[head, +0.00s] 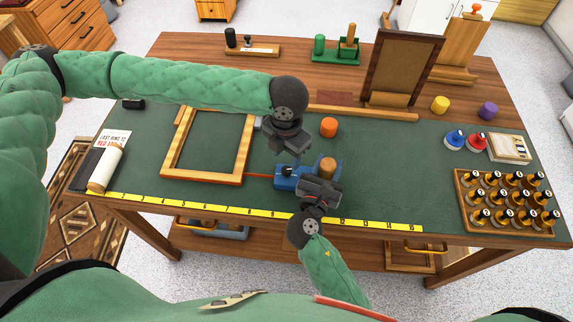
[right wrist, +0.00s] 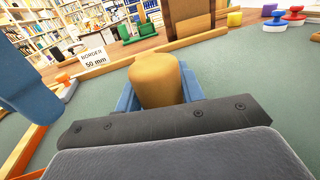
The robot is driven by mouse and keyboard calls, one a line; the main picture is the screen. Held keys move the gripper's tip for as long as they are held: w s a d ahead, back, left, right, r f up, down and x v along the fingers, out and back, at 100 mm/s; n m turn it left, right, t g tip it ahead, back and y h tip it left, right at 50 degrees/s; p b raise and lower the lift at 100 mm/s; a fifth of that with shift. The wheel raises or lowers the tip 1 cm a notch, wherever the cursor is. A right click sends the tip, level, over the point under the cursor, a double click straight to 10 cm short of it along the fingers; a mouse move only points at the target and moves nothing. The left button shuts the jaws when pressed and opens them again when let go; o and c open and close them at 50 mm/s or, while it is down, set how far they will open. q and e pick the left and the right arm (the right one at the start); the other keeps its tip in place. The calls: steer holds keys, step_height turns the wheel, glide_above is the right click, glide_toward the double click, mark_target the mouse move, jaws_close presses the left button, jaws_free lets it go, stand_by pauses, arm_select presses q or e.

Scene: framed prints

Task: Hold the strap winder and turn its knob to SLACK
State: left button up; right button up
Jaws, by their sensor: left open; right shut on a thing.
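The strap winder (head: 284,181) is a blue tool on the green mat, with a small dark knob (head: 287,171) on its left part and an upright wooden handle (head: 327,166) on its right. In the right wrist view, the handle (right wrist: 156,78) rises from the blue body just beyond my jaws. My right gripper (head: 321,187) is shut on the strap winder at its handle end; its jaws hide the contact. My left gripper (head: 291,150) is open, pointing down just above and behind the knob. I cannot tell the knob's setting.
An orange strap (head: 258,175) runs from the winder to a wooden frame (head: 207,181). A yellow ruler (head: 230,206) lies along the front edge. An orange cylinder (head: 328,127) stands behind the winder. A bottle tray (head: 463,213) is at right. The mat between winder and tray is clear.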

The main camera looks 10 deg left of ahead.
mark_target(286, 169)
arm_select(q)
steer(key=shift+f, duration=2.7)
steer(key=c, duration=1)
